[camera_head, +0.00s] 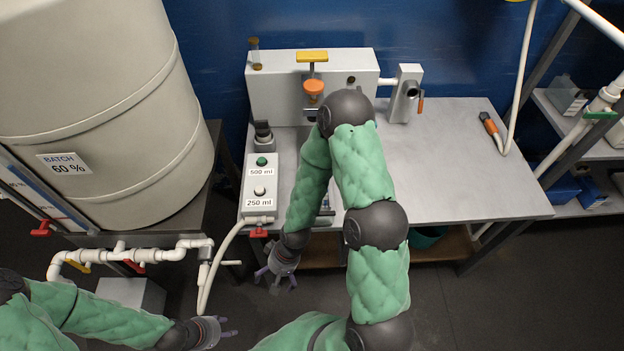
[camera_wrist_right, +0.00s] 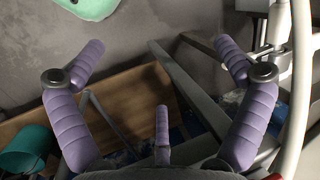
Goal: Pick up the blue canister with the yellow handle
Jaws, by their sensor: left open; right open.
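I cannot make out a blue canister with a yellow handle in either view. Small blue patches (camera_wrist_right: 232,102) show low behind the fingers in the right wrist view, but I cannot tell what they belong to. My right gripper (camera_head: 277,282) hangs near the front edge of the bench in the head view. It is open and empty, its purple fingers spread apart in the right wrist view (camera_wrist_right: 160,50). My left gripper (camera_head: 230,331) is low at the bottom, left of centre, open and empty.
A grey workbench (camera_head: 460,170) carries a white apparatus (camera_head: 275,85) and a button box (camera_head: 260,185). A large beige tank (camera_head: 110,110) stands left, above white pipes (camera_head: 120,254). A teal bucket (camera_wrist_right: 25,150) is below the bench. Shelves (camera_head: 590,150) stand right. The bench's right half is mostly clear.

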